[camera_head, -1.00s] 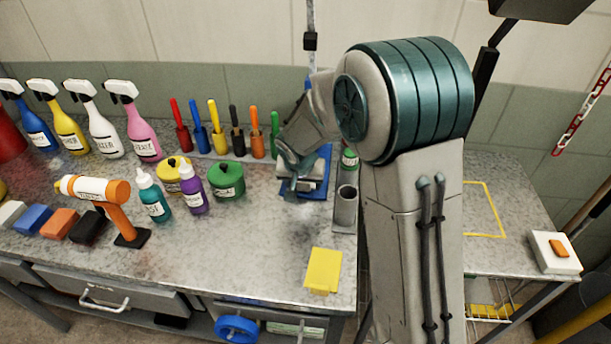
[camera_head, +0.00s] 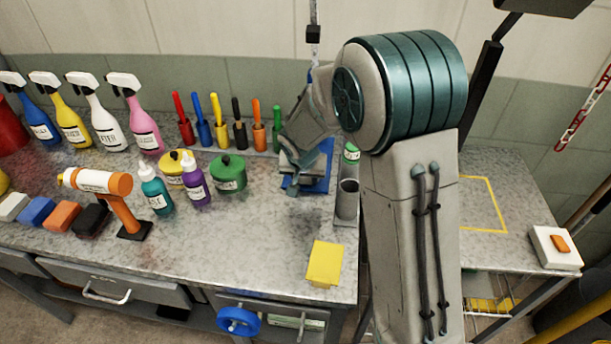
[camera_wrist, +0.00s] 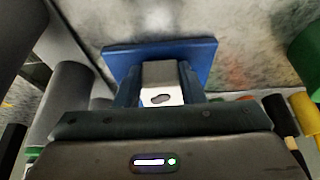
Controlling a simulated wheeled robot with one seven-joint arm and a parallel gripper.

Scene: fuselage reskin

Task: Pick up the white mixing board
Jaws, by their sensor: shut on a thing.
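The white mixing board (camera_wrist: 162,97) shows in the wrist view as a small white piece with a dark slot, between the fingers. My gripper (camera_wrist: 160,76) is shut on it, with a finger on either side. A flat blue board (camera_wrist: 205,50) lies just beyond the fingertips. In the head view, my gripper (camera_head: 302,172) is over the blue board (camera_head: 325,172) at the back right of the bench. The white board cannot be made out clearly there, and most of its body is hidden. I cannot tell whether it touches the blue board.
A grey tube holder (camera_head: 346,205) stands close to the right. A green pot (camera_head: 228,176) and a row of handled tools (camera_head: 240,135) stand to the left. A yellow pad (camera_head: 324,263) lies near the front edge. The bench between is clear.

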